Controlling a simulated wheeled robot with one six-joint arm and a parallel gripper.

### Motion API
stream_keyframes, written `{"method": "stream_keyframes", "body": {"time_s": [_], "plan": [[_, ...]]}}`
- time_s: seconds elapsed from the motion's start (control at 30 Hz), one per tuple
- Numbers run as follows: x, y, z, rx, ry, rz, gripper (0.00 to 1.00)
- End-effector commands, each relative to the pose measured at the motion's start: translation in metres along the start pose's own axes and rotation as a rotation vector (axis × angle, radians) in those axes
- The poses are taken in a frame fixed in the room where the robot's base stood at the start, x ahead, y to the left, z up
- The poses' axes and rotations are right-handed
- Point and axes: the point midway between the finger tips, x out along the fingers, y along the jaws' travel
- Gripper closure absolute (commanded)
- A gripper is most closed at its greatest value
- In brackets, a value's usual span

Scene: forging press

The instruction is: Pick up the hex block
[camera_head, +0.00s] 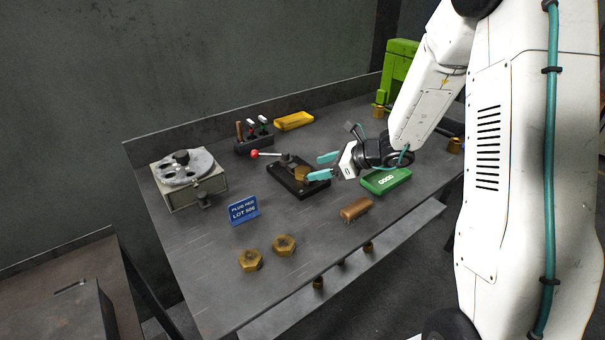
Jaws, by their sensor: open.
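A brass hex block (300,174) sits on a black fixture (290,188) with a red-knobbed lever, in the middle of the bench. Two similar brass hex pieces, one at left (251,260) and one at right (284,245), lie flat near the bench's front left. My gripper (313,168) comes in from the right with its two teal fingers apart. Its fingertips are right beside the block in the fixture, and the lower finger partly overlaps the fixture in view. I cannot tell whether a finger touches the block. Nothing shows clamped between the fingers.
A green tray (386,181) marked GOOD and a wooden brush (355,209) lie below my gripper. A blue LOT sign (243,209) and a grey dial device (187,178) stand at left. A tool holder (254,144) and yellow tray (293,121) are behind. The front left bench is mostly clear.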

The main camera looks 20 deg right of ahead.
Motion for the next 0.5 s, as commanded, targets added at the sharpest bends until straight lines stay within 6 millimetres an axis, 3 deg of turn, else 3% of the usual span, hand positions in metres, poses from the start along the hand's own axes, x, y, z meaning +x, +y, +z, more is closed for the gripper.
{"method": "stream_keyframes", "body": {"time_s": [0.3,0.5], "plan": [[0.045,0.002,0.005,-0.002,0.001,0.003,0.34],[0.053,0.001,0.005,-0.003,0.001,0.0,0.34]]}}
